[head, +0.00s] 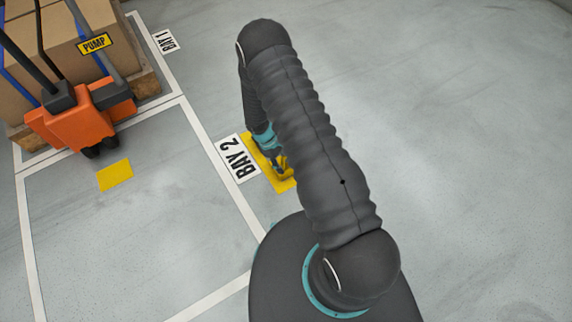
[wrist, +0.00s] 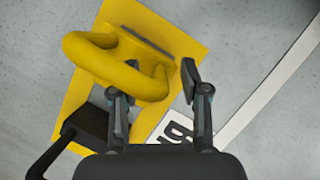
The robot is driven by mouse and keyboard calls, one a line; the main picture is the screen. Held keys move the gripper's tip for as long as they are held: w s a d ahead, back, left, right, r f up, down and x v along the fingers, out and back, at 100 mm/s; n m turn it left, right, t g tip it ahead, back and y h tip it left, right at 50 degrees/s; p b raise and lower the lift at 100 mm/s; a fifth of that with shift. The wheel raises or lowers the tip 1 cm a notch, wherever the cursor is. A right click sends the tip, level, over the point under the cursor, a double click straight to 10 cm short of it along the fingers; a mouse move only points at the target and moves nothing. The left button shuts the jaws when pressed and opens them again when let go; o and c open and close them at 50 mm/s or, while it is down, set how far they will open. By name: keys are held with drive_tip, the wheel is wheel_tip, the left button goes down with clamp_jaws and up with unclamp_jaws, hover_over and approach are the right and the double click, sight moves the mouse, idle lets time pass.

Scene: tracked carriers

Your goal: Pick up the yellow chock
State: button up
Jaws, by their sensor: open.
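The yellow chock (wrist: 95,60) shows in the wrist view with a thick rounded loop, above a yellow floor patch (wrist: 185,40). My gripper (wrist: 160,68) is open at the right end of the loop. The left finger is close against it and seems to reach inside, while the right finger stands outside with a gap. Whether either finger touches it cannot be told. In the head view my gripper (head: 277,162) is low over the yellow patch (head: 289,185), and my arm hides part of it.
A dark block with a black handle (wrist: 90,125) lies left of my fingers in the wrist view. The BAY 2 label (head: 237,158) lies beside the patch. An orange pallet truck (head: 75,122) with boxes stands upper left. Another yellow patch (head: 115,175) is bare. Floor at right is clear.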

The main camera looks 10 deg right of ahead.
clamp_jaws()
drive_tip(key=shift+r, duration=0.1)
